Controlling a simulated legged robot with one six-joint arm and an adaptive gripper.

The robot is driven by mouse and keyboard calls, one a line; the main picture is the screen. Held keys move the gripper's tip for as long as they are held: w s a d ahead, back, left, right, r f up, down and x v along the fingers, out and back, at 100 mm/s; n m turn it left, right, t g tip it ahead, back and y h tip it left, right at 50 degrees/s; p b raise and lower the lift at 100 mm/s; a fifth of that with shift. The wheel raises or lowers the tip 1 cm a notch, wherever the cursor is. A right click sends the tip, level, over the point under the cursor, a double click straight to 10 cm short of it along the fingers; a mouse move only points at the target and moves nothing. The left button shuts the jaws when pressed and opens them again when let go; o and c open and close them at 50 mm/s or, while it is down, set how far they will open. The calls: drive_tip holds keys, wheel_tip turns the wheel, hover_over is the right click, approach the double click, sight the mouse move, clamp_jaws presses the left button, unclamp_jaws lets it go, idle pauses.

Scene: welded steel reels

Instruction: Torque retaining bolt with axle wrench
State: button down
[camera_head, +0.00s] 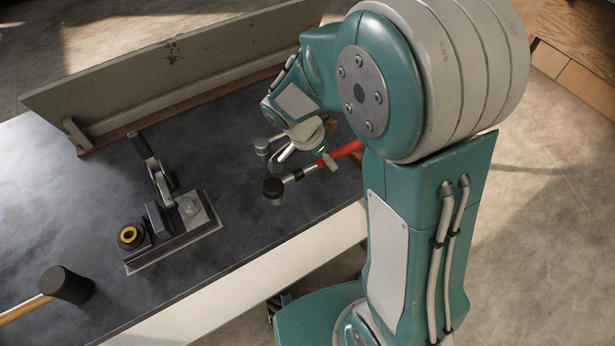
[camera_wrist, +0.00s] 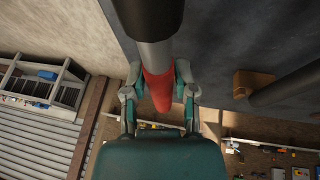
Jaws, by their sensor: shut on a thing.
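The axle wrench has a red handle (camera_head: 347,150), a steel shaft and a black head (camera_head: 273,188). My gripper (camera_head: 322,160) is shut on its red handle and holds it over the dark table near the front edge. In the wrist view my gripper's two fingers (camera_wrist: 160,92) sit either side of the red handle (camera_wrist: 158,86), and the black head fills the top. A clamp fixture (camera_head: 172,228) stands on the table left of the wrench, apart from it. It carries a round bolt-like part (camera_head: 190,206) and a black part with a brass-coloured ring (camera_head: 129,236). I cannot tell which is the retaining bolt.
A black-headed mallet (camera_head: 67,285) with a wooden handle lies at the lower left. A long raised panel (camera_head: 170,70) bounds the table's back. A brown block (camera_wrist: 252,82) with a dark bar shows right in the wrist view. Table surface between wrench and fixture is clear.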

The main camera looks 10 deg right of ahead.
drive_tip(key=shift+r, duration=2)
drive_tip(key=s+r, duration=1.2)
drive_tip(key=s, duration=0.3)
idle(0.5)
idle(0.3)
drive_tip(key=shift+s, duration=0.1)
